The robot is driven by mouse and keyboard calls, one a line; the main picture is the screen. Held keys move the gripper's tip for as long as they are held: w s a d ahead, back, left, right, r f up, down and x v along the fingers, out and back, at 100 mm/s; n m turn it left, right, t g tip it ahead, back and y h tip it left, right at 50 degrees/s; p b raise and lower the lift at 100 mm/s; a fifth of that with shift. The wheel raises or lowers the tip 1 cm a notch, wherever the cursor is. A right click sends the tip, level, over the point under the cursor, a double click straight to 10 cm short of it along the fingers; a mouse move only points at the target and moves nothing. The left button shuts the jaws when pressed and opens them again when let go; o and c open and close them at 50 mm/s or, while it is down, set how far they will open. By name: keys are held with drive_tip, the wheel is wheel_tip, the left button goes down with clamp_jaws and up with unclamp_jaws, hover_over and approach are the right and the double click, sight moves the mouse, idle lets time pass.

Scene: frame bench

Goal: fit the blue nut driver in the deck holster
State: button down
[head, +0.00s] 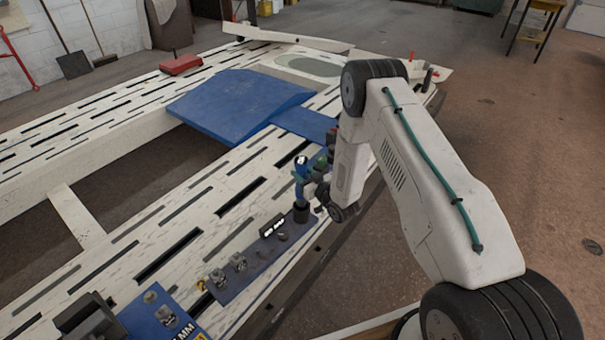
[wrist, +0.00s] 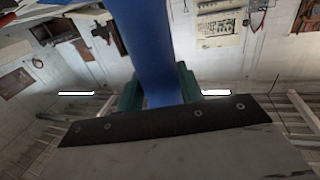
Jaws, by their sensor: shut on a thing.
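The blue nut driver (head: 300,188) stands roughly upright in the head view, above the bench deck. Its blue handle (wrist: 145,45) also fills the upper middle of the wrist view. My gripper (head: 309,170) is shut on it, with a green finger on each side, seen too in the wrist view (wrist: 160,88). A short black cup, which looks like the deck holster (head: 301,213), is directly below the driver. The driver's lower end meets the cup in the picture; I cannot tell whether it is inside or just above. Its tip is hidden.
A dark strip (head: 240,276) with small fittings runs along the slotted bench (head: 150,222). A blue ramp (head: 235,105) lies behind. A blue panel (head: 160,312) and a black block (head: 90,318) are at the near left. Open floor lies right.

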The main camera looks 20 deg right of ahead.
drive_tip(key=shift+f, duration=4.45)
drive_tip(key=c, duration=0.8)
unclamp_jaws()
drive_tip(key=shift+c, duration=0.2)
drive_tip(key=shift+f, duration=0.1)
drive_tip(key=v, duration=0.7)
drive_tip(key=shift+s+d, duration=0.15)
drive_tip(key=shift+s, duration=0.2)
